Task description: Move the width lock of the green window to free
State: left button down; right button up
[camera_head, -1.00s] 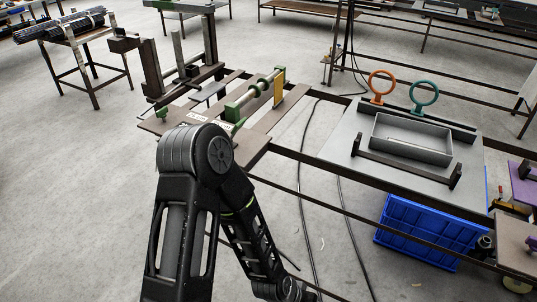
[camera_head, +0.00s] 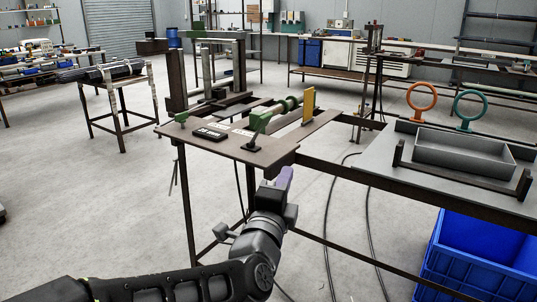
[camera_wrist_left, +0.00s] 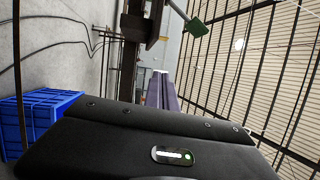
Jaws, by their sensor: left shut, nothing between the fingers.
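The green device (camera_head: 262,118) stands on the brown bench plate (camera_head: 283,150), with a green rod and a yellow upright plate (camera_head: 308,104) at its right. A small dark knob or lever (camera_head: 252,146) sits at its front; I cannot tell whether this is the width lock or how it is set. My left gripper (camera_head: 286,177), with purple fingers, is shut and empty, below and in front of the plate's front edge. The fingers also show in the left wrist view (camera_wrist_left: 162,91), pointing toward a green paddle (camera_wrist_left: 196,27) on a dark stem, apart from it. My right gripper is not in view.
A grey table with a grey tray (camera_head: 463,152), an orange ring (camera_head: 421,98) and a teal ring (camera_head: 470,106) stands at the right. A blue crate (camera_head: 475,262) is below it. Bench rails and dark cables lie right of my arm.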

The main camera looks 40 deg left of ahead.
aim_at(258, 131)
pick_arm(q)
jog(key=m, duration=0.1)
jog(key=s+a+r+m+y, duration=0.1)
jog(key=m, duration=0.1)
jog(key=r+m, duration=0.1)
jog(key=shift+s+a+r+y, duration=0.1)
jog(key=shift+s+a+y, duration=0.25)
jog(key=shift+y, duration=0.05)
jog(key=p+x, duration=0.3)
jog(key=a+r+p+x, duration=0.1)
jog(key=p+x, duration=0.2)
jog(key=x, duration=0.1)
jog(key=s+a+p+x, duration=0.1)
jog(key=p+x, duration=0.2)
jog(key=shift+w+a+r, duration=0.1)
jog(key=shift+w+r, duration=0.1)
jog(key=shift+r, duration=0.05)
jog(key=shift+s+a+r, duration=0.15)
jog(key=shift+a+r, duration=0.1)
jog(key=shift+a, duration=0.25)
jog(key=shift+r, duration=0.15)
